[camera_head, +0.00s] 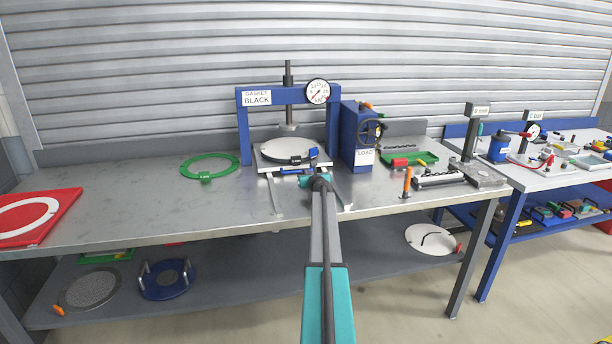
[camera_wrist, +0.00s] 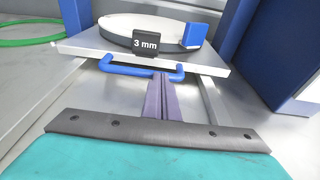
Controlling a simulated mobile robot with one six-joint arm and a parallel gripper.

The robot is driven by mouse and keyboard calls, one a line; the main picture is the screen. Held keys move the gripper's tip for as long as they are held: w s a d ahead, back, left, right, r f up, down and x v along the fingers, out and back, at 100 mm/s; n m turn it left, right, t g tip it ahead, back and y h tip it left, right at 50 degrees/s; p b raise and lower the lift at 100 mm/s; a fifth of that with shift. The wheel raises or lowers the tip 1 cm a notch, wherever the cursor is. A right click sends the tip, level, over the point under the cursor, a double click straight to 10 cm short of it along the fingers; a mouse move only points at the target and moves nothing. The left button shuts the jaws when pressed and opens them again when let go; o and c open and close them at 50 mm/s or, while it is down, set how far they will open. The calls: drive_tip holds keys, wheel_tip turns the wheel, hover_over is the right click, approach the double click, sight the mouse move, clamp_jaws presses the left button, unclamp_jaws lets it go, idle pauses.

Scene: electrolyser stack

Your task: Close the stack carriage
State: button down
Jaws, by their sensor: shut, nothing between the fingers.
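The stack carriage (camera_wrist: 85,45) is a light grey plate on two rails, with a blue bar handle (camera_wrist: 120,69) on its front edge. It carries a round white-topped disc (camera_head: 285,148) with a black "3 mm" tag (camera_wrist: 146,43) and a small blue block (camera_wrist: 193,36). In the head view the carriage sits at the blue press frame (camera_head: 243,130), its front edge forward of the posts. My gripper (camera_wrist: 162,76) is shut and empty, with its fingertips at the middle of the handle. I cannot tell whether they touch it.
The rails (camera_head: 275,195) run forward across the bench. A green ring (camera_head: 210,165) lies left of the press. A blue LOAD box (camera_head: 357,140) stands close on the right. An orange-handled tool (camera_head: 407,182) and a green tray (camera_head: 412,158) are further right.

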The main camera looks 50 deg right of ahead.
drive_tip(key=shift+s+a+r, duration=0.2)
drive_tip(key=shift+s+a, duration=0.1)
drive_tip(key=shift+s, duration=0.2)
drive_tip(key=shift+s+a+r, duration=0.1)
drive_tip(key=shift+s+a, duration=0.15)
drive_tip(key=shift+a, duration=0.4)
drive_tip(key=shift+s+a+r, duration=0.2)
drive_tip(key=shift+s+a, duration=0.55)
drive_tip(key=shift+a, duration=0.25)
drive_tip(key=shift+b+v, duration=0.45)
drive_tip(key=shift+v, duration=4.05)
drive_tip(key=shift+r, duration=0.1)
